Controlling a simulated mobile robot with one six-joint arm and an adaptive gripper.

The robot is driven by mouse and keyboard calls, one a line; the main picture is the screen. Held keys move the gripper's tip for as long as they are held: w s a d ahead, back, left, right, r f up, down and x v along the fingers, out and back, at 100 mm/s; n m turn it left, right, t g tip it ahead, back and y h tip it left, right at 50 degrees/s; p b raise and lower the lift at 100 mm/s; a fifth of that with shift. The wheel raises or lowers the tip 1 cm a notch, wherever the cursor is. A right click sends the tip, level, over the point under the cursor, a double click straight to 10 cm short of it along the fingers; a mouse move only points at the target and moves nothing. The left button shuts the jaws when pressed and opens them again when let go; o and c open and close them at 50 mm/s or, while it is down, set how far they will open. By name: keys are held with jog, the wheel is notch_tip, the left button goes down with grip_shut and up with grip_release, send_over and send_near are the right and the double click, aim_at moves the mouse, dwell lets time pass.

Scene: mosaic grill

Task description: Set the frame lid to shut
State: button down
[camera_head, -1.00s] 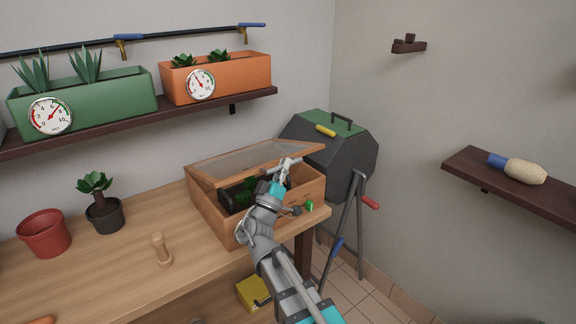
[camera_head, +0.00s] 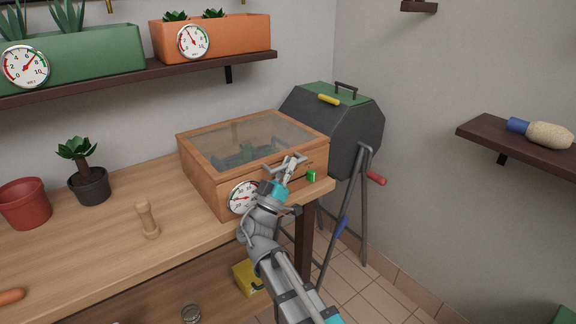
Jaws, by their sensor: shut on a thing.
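The wooden cold frame (camera_head: 222,190) stands at the right end of the bench. Its glazed lid (camera_head: 199,154) lies down flat on the box, with no clear gap along the visible edges. Dark shapes with green show dimly through the pane. My gripper (camera_head: 291,166) is at the front edge of the lid, right of the middle, with its jaws closed there. What lies between the jaws is small and partly hidden; it appears to be the lid's front handle or edge. A round dial (camera_head: 243,197) and a green piece (camera_head: 311,176) are on the box's front.
A dark grill (camera_head: 337,125) with a red-tipped handle stands right of the bench. A wooden dibber (camera_head: 147,220), a potted plant (camera_head: 90,185) and a red pot (camera_head: 25,204) are on the bench. A shelf (camera_head: 468,129) juts from the right wall.

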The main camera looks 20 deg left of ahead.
jog(key=shift+s+f, duration=0.15)
jog(key=shift+f, duration=0.25)
jog(key=c, duration=0.6)
grip_release()
jog(key=shift+c, duration=0.2)
